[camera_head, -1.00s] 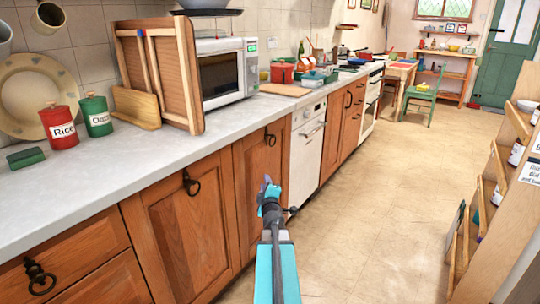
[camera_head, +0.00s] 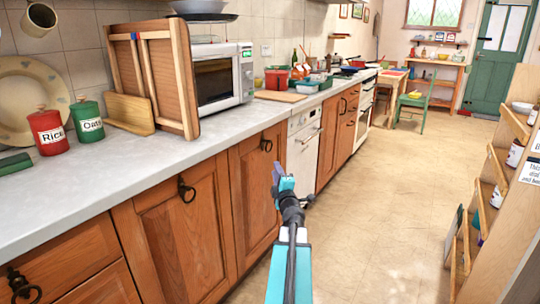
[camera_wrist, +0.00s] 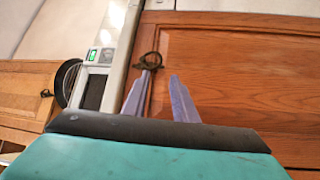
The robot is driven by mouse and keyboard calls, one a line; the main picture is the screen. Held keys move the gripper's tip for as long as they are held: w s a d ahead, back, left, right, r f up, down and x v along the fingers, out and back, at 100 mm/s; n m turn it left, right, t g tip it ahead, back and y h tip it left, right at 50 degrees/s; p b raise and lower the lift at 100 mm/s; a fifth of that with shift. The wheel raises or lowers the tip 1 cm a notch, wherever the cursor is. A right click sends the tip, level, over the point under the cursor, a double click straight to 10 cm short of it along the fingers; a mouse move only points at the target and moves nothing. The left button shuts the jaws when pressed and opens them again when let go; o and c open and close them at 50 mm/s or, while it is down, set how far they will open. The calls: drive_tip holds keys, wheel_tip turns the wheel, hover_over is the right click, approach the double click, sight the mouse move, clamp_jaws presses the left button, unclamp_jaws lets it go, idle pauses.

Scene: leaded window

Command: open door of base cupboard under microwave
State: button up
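The microwave (camera_head: 222,75) stands on the counter, and a wooden base cupboard door (camera_head: 252,200) is below it, shut. The door has a dark ring handle (camera_head: 266,145) near its top right. My gripper (camera_head: 278,170) is in front of the door's right edge, a little below and right of the handle in the head view. In the wrist view my gripper (camera_wrist: 161,76) is open, with two pale fingers apart. The ring handle (camera_wrist: 150,61) shows just beyond the left fingertip, and the door panel (camera_wrist: 240,75) fills the right side. Nothing is held; contact cannot be told.
A white appliance (camera_head: 304,152) adjoins the door on the right. Another cupboard door (camera_head: 180,240) is to its left. A wooden rack (camera_head: 165,80) stands beside the microwave. A shelf unit (camera_head: 505,200) lines the right side. The floor (camera_head: 390,190) between is clear.

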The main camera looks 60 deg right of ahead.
drive_tip(key=b+x, duration=0.1)
drive_tip(key=x, duration=1.2)
drive_tip(key=shift+b, duration=0.4)
drive_tip(key=shift+w+d, duration=0.1)
drive_tip(key=shift+d, duration=0.05)
clamp_jaws()
idle(1.4)
